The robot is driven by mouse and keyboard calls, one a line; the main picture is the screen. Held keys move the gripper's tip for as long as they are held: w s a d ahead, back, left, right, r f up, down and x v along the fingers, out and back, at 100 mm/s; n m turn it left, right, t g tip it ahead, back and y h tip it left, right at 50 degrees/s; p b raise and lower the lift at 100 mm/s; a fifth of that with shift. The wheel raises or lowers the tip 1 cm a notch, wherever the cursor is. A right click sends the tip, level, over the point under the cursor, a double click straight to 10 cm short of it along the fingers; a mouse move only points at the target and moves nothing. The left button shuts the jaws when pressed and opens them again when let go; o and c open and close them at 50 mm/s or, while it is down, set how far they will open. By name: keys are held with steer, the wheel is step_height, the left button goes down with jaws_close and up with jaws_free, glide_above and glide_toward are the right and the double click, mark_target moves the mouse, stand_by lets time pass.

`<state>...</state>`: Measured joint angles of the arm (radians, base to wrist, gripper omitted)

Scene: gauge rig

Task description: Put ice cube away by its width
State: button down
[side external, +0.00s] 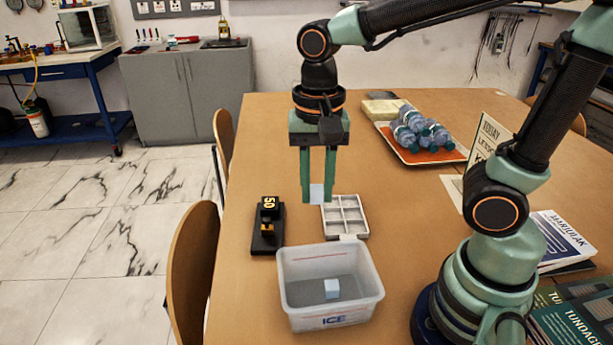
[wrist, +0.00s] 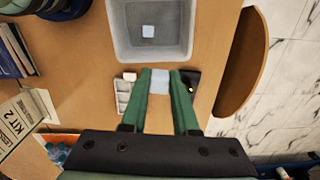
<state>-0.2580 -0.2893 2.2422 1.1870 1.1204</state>
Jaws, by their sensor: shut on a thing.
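My gripper (side external: 318,198) is shut on a pale, clear ice cube (side external: 317,192), held between its two green fingertips above the table. The held cube also shows in the wrist view (wrist: 160,82). A black gauge (side external: 265,240) marked "50" stands on the table to the left of the gripper. A light grey sorting tray (side external: 364,232) with several compartments lies to the right of it; I make out no cube in them. A translucent bin (side external: 330,312) labelled "ICE" stands in front, with another ice cube (side external: 332,288) on its floor.
An orange-lined tray (side external: 440,157) of bottles stands farther back on the table. Chairs (side external: 192,265) line the left edge. The table behind the gauge is clear.

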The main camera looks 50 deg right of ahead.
steer(key=s+f, duration=0.4)
steer(key=f, duration=0.4)
steer(key=shift+s, duration=0.15)
steer(key=shift+a+r, duration=0.1)
steer(key=c, duration=0.6)
jaws_free()
step_height(320, 180, up, 12)
stand_by(0.3)
